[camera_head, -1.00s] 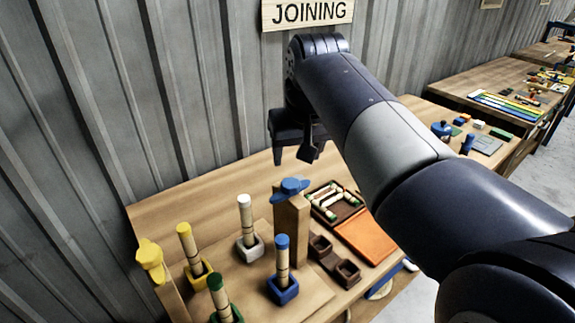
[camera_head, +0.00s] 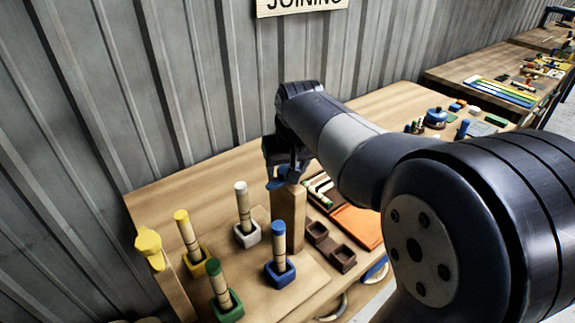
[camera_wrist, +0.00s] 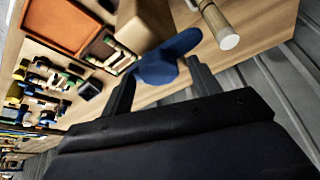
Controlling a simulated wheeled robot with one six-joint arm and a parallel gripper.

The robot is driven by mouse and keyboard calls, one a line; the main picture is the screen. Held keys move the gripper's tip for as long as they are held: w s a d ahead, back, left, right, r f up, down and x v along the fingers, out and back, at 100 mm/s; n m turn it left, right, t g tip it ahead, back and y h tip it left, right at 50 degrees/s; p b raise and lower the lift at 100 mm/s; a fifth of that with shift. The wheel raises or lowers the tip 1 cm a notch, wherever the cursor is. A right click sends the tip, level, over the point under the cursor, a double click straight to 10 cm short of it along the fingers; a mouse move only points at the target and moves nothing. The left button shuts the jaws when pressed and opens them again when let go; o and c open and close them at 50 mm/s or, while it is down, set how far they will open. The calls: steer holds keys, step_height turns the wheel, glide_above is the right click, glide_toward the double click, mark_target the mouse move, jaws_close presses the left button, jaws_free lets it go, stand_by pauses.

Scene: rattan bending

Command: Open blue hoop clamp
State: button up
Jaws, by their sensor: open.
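The blue hoop clamp (camera_head: 272,184) sits on top of an upright wooden post (camera_head: 288,220) and is partly hidden by my gripper. My gripper (camera_head: 284,176) is open, right at the clamp from above. In the wrist view the blue clamp (camera_wrist: 170,58) shows between the two spread fingertips (camera_wrist: 160,70), on the end of the wooden post (camera_wrist: 148,22). I cannot tell whether a finger touches the clamp.
Cups holding wooden pegs with white (camera_head: 242,205), blue (camera_head: 279,245), yellow (camera_head: 184,230) and green (camera_head: 216,280) tops stand left and in front. A yellow clamp (camera_head: 149,243) tops another post. A brown two-cup block (camera_head: 330,246) and orange pad (camera_head: 357,226) lie right.

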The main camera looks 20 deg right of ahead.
steer(key=shift+c, duration=0.5)
steer(key=c, duration=0.9)
steer(key=shift+n, duration=0.3)
steer(key=n+y, duration=0.2)
steer(key=n, duration=0.2)
steer(key=shift+d, duration=0.2)
steer(key=n, duration=0.2)
steer(key=n+g+y, duration=0.1)
steer(key=n, duration=0.1)
steer(key=shift+w+n+g+b, duration=0.15)
steer(key=shift+n+g+b, duration=0.15)
steer(key=shift+n+b, duration=0.1)
steer(key=n+g+y, duration=0.1)
steer(key=n, duration=0.3)
steer(key=shift+w+d+n, duration=0.1)
steer(key=shift+n, duration=0.2)
steer(key=shift+n+g+p, duration=0.4)
steer(key=shift+n+g, duration=0.6)
steer(key=shift+n, duration=0.9)
